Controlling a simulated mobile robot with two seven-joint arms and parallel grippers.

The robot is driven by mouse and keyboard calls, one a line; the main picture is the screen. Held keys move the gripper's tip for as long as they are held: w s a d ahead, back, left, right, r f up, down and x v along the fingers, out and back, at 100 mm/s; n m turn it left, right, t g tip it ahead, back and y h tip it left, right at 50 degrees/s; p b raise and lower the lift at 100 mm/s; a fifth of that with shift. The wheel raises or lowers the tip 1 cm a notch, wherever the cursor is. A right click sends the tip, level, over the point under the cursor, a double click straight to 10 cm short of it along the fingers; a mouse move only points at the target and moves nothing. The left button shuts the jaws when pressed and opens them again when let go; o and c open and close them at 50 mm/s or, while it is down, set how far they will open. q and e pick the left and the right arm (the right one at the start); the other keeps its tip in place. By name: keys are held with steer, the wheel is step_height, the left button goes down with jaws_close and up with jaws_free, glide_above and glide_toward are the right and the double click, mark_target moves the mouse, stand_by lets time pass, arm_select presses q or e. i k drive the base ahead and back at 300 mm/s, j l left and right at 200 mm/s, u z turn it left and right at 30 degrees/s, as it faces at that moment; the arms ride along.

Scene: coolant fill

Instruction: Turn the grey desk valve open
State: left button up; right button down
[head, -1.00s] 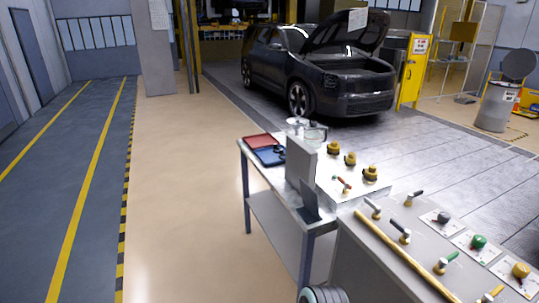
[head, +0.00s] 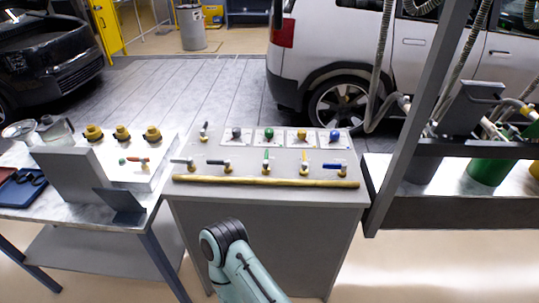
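The grey desk (head: 270,215) stands in the middle of the head view, with a row of small brass-based lever valves along its front. A dark grey lever valve (head: 219,163) has its handle pointing left, lying about crosswise. It stands in front of a dark grey knob (head: 236,133) on a white plate. A paler grey lever (head: 181,161) is left of it, also crosswise. I cannot tell for sure which lever the task calls grey. Neither gripper is in view; only a teal and black part of my arm shows at the bottom centre.
Green (head: 266,157), yellow (head: 304,158) and blue (head: 335,167) levers are close by on the right. A brass rail (head: 265,182) runs along the front edge. A metal table (head: 70,210) is on the left. A slanted post (head: 405,120) is on the right.

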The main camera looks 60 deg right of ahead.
mark_target(226, 163)
steer(key=z, duration=1.85)
